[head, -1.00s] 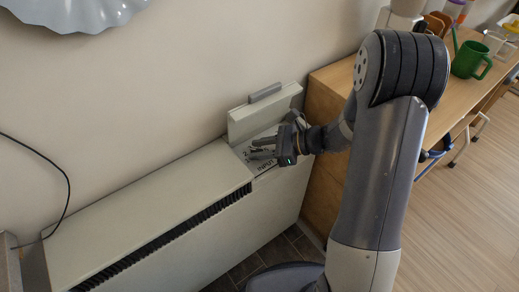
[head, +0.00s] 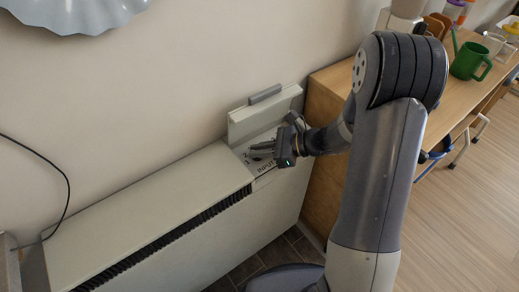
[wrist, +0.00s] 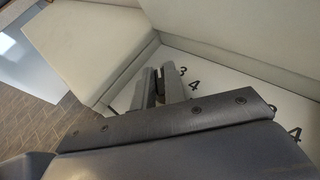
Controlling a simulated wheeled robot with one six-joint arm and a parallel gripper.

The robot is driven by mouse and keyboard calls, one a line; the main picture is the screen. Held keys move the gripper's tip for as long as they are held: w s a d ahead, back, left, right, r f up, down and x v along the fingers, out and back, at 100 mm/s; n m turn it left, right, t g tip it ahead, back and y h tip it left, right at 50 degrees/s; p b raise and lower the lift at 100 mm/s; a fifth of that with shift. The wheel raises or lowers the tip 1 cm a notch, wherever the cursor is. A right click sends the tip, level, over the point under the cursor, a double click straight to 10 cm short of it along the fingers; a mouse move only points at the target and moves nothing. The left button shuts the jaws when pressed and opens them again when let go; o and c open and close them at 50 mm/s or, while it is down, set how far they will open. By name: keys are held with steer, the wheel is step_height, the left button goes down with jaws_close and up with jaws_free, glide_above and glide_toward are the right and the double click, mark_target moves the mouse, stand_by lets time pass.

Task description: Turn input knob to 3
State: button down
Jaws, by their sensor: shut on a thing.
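The input panel (head: 266,169) is a pale recess at the right end of the cabinet, under a raised lid, with "INPUT" and numbers printed on it. My gripper (head: 259,150) reaches into this recess from the right, low over the panel. In the wrist view my gripper's two grey fingers (wrist: 160,86) are close together beside the printed 3 and 4 on the panel (wrist: 215,77). The fingers are shut on the input knob, which is mostly hidden by them. I cannot read which number the knob points to.
The raised lid (head: 264,112) stands behind the panel, near the wall. The long cabinet top (head: 140,210) with a dark grille is clear to the left. A wooden desk (head: 330,100) stands close on the right, with a green watering can (head: 469,62) on it.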

steer(key=shift+m+t, duration=0.3)
steer(key=m+t+h+b, duration=0.1)
steer(key=m+t+b, duration=0.2)
steer(key=t+b, duration=0.1)
steer(key=shift+s+a+f+m+h, duration=0.1)
steer(key=shift+s+f+m+h, duration=0.1)
steer(key=shift+m+h, duration=0.2)
steer(key=m+t+h+b, duration=0.1)
steer(key=m+t+b, duration=0.1)
steer(key=shift+r+h+b, duration=0.1)
steer(key=shift+h+b, duration=0.3)
steer(key=shift+m+t, duration=0.4)
steer(key=shift+r+h+b, duration=0.15)
steer(key=shift+h+b, duration=0.15)
steer(key=shift+b, duration=0.05)
steer(key=c, duration=1.5)
jaws_free()
steer(key=shift+o, duration=0.2)
